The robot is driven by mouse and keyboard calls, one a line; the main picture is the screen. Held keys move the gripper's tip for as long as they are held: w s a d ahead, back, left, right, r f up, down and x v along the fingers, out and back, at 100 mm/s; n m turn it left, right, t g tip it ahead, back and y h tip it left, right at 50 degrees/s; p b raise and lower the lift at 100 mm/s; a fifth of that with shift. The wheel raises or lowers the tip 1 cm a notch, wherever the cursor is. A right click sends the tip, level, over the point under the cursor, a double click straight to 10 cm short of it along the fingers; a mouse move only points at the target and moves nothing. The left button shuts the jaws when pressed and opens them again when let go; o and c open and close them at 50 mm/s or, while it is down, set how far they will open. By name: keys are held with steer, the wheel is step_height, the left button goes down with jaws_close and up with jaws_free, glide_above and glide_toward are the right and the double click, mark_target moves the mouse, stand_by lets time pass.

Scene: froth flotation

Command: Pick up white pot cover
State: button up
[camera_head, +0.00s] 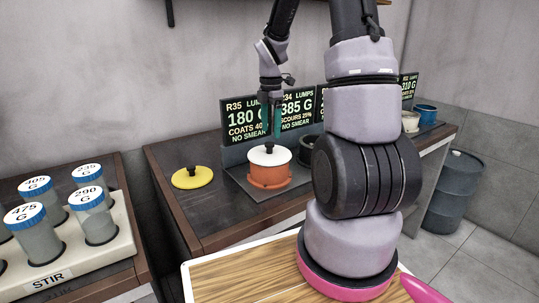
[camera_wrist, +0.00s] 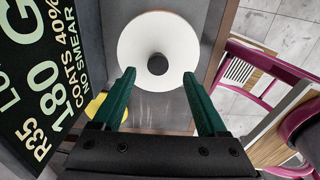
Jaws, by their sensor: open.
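The white pot cover (camera_head: 270,155) has a black knob and sits on an orange pot (camera_head: 269,176) on the dark counter. In the wrist view the white cover (camera_wrist: 158,46) is a round disc with its black knob near the middle, just beyond the fingertips. My gripper (camera_wrist: 159,76) is open and empty, with one green finger on each side below the knob in the picture. In the head view my gripper (camera_head: 272,121) hangs above the cover, fingers pointing down.
A yellow cover (camera_head: 192,177) lies on the counter (camera_head: 160,159) to the left. Label boards (camera_head: 245,119) stand close behind the pot. A rack (camera_head: 75,262) of blue-capped jars is at the far left. A blue drum (camera_head: 456,190) stands at right.

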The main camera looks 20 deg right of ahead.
mark_target(269, 143)
steer(key=shift+w+a+f, duration=0.1)
steer(key=shift+f, duration=1.5)
steer(key=shift+a+f, duration=0.1)
steer(key=shift+f, duration=1.45)
jaws_close()
